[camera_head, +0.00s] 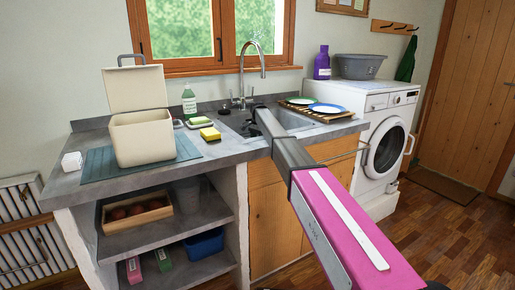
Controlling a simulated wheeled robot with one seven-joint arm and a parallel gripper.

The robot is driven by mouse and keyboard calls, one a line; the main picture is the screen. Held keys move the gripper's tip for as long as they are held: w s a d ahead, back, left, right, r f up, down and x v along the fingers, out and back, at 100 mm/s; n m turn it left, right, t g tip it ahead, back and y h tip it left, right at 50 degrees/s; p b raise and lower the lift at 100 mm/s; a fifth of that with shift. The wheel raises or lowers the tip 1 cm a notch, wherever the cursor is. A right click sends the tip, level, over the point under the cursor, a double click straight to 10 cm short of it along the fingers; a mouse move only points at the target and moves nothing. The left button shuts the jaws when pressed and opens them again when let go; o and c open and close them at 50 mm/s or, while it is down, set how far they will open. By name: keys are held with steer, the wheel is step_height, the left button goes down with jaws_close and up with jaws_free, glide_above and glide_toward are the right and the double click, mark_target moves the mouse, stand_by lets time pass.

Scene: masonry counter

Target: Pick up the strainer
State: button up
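My arm reaches from the lower right over the counter to the sink (233,124). My gripper (257,108) is at the arm's far end, over or in the sink basin near the foot of the tap. It is small and dark there and seen from behind, so I cannot tell whether its fingers are open or shut. I cannot make out the strainer. My arm hides part of the sink basin.
A tall curved tap (242,70) rises close behind my gripper. An open beige bin (143,138) stands farther left. Plates (327,108) lie on a wooden rack at right.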

jaws_close()
steer(key=shift+r, duration=0.1)
